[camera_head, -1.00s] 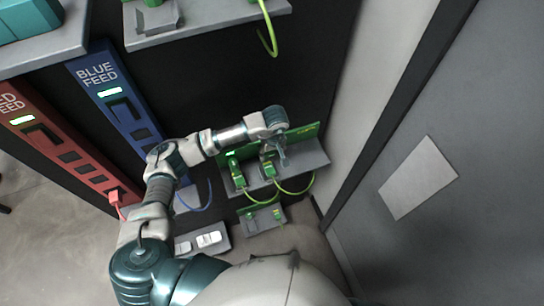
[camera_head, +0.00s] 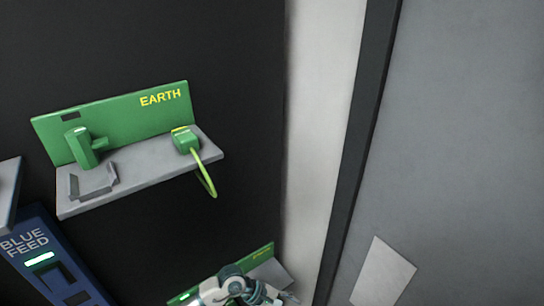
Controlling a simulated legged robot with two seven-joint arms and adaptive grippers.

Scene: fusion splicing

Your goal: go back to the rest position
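One of my arms (camera_head: 232,287) shows only in part at the bottom middle, in front of a lower grey shelf with a green back panel. Its gripper is mostly cut off by the bottom edge, so I cannot tell whether it is open or holds anything. I cannot see my other arm.
A grey shelf (camera_head: 145,172) with a green EARTH panel (camera_head: 110,122) carries a green lever block (camera_head: 82,147) and a green plug (camera_head: 186,141) with a hanging cable (camera_head: 206,178). A BLUE FEED panel (camera_head: 50,262) is lower left. A white sheet (camera_head: 383,272) is on the right door.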

